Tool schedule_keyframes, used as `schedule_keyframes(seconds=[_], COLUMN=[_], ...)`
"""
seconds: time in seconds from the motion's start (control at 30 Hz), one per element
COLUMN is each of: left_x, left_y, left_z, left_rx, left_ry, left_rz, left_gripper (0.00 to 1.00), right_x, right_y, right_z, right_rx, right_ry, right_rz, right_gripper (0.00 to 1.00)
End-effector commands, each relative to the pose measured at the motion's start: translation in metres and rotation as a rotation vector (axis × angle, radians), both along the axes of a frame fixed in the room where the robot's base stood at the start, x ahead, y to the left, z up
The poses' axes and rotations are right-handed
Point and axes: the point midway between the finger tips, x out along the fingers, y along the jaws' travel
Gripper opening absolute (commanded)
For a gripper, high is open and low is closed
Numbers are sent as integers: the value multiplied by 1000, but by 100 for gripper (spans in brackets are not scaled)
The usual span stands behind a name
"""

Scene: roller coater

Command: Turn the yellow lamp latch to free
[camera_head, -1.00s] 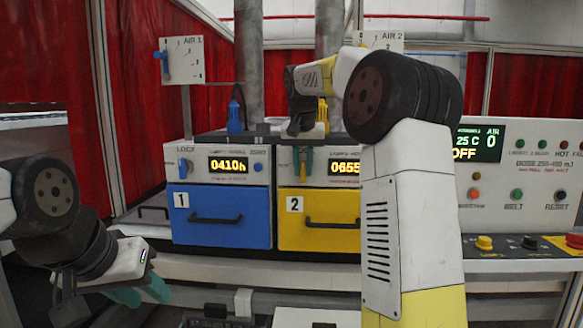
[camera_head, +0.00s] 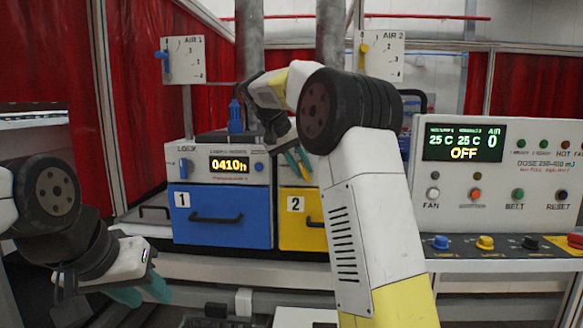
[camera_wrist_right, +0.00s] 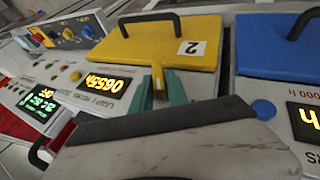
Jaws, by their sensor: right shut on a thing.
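The yellow lamp latch (camera_wrist_right: 157,78) sits on the light panel beside the yellow drawer marked 2 (camera_wrist_right: 170,45). In the right wrist view it stands between the two teal fingers of my right gripper (camera_wrist_right: 159,88), which is shut on it. In the head view my right gripper (camera_head: 297,162) is tilted at the yellow unit, and the latch is mostly hidden by the fingers and arm. The yellow drawer front (camera_head: 293,234) is partly covered by my right arm. My left gripper (camera_head: 142,293) hangs low at the left, open and empty, away from the units.
The blue drawer marked 1 (camera_head: 225,217) is left of the yellow one, with its 0410h display (camera_head: 229,164) above. A control panel (camera_head: 510,170) reading OFF stands at the right. Two grey pipes rise behind the units.

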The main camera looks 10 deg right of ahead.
Motion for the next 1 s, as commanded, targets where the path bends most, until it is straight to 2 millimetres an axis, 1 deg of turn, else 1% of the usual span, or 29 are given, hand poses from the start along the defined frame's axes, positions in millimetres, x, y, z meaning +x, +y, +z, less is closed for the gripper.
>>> schedule_keyframes(seconds=[0.03, 0.27, 0.7, 1.0], left_x=[0, 0, 0, 0], left_y=[0, 0, 0, 0], left_z=[0, 0, 0, 0], left_rx=[0, 0, 0, 0], left_ry=[0, 0, 0, 0], left_rz=[0, 0, 0, 0], left_gripper=[36, 36, 36, 36], right_x=[1, 1, 2, 2], right_y=[4, 6, 9, 10], right_z=[-1, -3, -8, -12], right_rx=[-45, -256, -659, -895], right_ry=[12, 73, 189, 257], right_rz=[4, 4, 2, 2], right_gripper=[0, 0, 0, 0])
